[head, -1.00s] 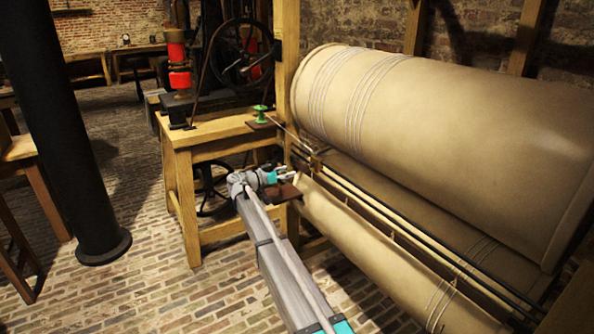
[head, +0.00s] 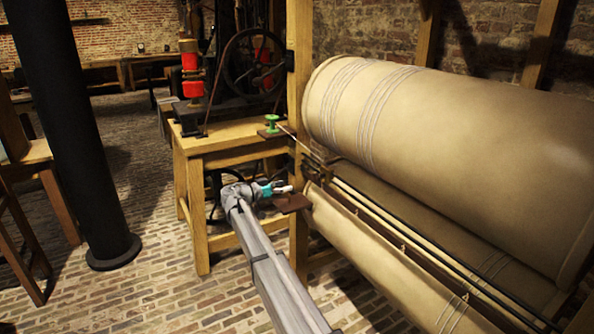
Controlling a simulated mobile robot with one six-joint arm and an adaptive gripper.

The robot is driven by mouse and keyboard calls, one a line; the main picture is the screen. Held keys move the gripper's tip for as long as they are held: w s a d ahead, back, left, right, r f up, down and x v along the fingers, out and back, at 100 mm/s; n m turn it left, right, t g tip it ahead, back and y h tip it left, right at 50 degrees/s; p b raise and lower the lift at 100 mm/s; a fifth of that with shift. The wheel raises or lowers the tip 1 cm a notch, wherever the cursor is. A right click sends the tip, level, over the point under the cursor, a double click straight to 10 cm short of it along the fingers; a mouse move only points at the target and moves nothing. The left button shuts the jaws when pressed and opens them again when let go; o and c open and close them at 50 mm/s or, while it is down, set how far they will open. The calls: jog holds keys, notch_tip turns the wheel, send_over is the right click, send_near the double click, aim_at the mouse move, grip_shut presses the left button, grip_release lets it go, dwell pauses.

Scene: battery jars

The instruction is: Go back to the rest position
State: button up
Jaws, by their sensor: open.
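My gripper (head: 283,189) is at the end of my grey arm, in the middle of the head view. It is small in the picture, and nothing shows between its fingers. It is beside a small brown shelf (head: 292,203) on the wooden post, left of the large canvas rollers. No battery jar can be made out near it.
A large canvas roller (head: 450,150) and a lower roller (head: 385,262) fill the right side. A wooden workbench (head: 225,135) stands behind my gripper, with a green spool (head: 271,122) near its corner. A black column (head: 75,140) stands at left. Brick floor between is clear.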

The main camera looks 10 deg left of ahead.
jog(key=s+d+f+n+g+y, duration=0.1)
jog(key=s+d+f+g+y, duration=0.1)
jog(key=s+d+f, duration=0.45)
jog(key=s+d+f+n+g+y, duration=0.2)
jog(key=s+d+g, duration=0.15)
jog(key=d, duration=0.65)
jog(key=s+d+f+n+g+y, duration=0.1)
jog(key=s+d+f+y, duration=0.1)
jog(key=s+d+f, duration=0.35)
jog(key=s+d+f+n+g+y, duration=0.25)
jog(key=s+d+y, duration=0.2)
jog(key=s, duration=0.65)
jog(key=s+d+f+n+g+y, duration=0.15)
jog(key=s+d+n+y, duration=0.35)
jog(key=s, duration=0.7)
notch_tip(320, 180, up, 25)
jog(key=m+p, duration=0.2)
jog(key=p, duration=2.3)
jog(key=shift+d+r+t+p, duration=0.15)
jog(key=shift+d+t+p, duration=0.15)
jog(key=shift+t+p, duration=0.05)
jog(key=shift+h, duration=0.25)
